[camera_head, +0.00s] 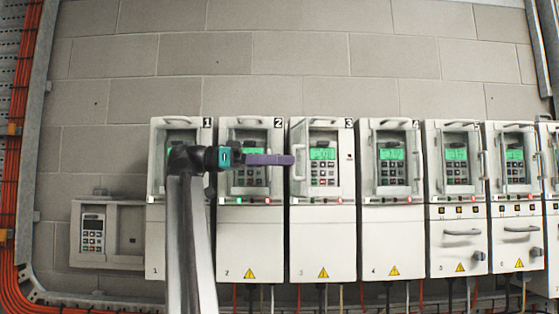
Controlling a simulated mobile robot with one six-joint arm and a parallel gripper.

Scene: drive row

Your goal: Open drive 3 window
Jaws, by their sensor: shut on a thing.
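Drive 3 (323,240) is a white cabinet in the row, marked 3 at its top right. Its window (296,132) appears swung out on the left side, seen nearly edge-on. Its green display and keypad (323,165) look uncovered. The window's upright handle (300,162) is at the tip of my gripper (291,160). My gripper reaches in from the left, across the front of drive 2, and is shut on this handle. The fingertips are small here, and the exact grip is hard to make out.
Drive 2 (250,240) stands behind my gripper, and my arm covers part of drive 1 (158,235). Drive 4 (393,240) and further drives stand to the right with windows that look shut. A small keypad box (125,240) is at the left.

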